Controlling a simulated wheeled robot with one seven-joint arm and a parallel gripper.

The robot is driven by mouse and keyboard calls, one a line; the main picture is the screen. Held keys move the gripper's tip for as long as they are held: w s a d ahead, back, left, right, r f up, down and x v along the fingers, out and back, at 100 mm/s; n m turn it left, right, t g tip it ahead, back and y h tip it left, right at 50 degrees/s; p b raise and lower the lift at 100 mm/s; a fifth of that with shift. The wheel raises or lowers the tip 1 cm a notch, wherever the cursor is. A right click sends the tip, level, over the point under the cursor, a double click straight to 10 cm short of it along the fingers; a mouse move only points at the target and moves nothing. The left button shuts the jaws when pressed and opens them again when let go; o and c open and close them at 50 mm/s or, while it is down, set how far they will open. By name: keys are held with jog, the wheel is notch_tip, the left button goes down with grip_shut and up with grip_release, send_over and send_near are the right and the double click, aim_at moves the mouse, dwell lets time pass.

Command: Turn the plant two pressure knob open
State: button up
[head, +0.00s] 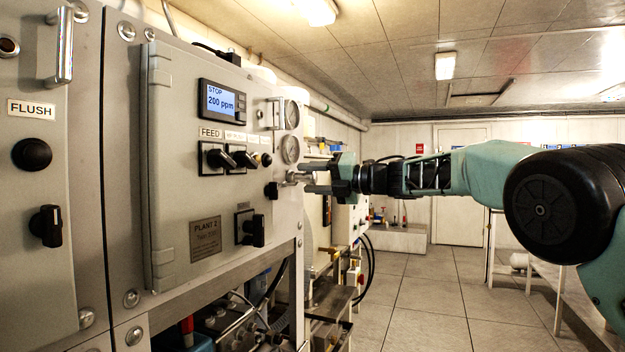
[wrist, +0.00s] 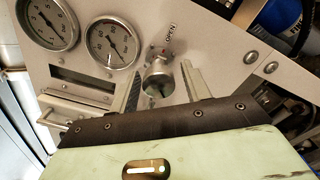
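The pressure knob (wrist: 158,82) is a round silver knob on the grey panel, below the word OPEN in the wrist view. In the head view a silver part at the panel's right edge (head: 292,179) appears to be this knob, partly hidden by my gripper. My gripper (wrist: 162,84) faces the panel with its two fingers apart, one on each side of the knob. Gaps show between the fingers and the knob, so it looks open and not clamped. The plant two panel (head: 180,130) carries a PLANT 2 plate (head: 205,240).
Two pressure gauges (wrist: 112,43) sit beside the knob. A display reading 200 ppm (head: 222,101), black switches (head: 215,158) and a handle (head: 275,113) stick out of the panel nearby. Open tiled floor (head: 425,295) lies to the right.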

jog(key=shift+d, duration=0.1)
jog(key=b+v, duration=0.2)
jog(key=v, duration=1.5)
jog(key=shift+b, duration=0.35)
jog(key=shift+d, duration=0.1)
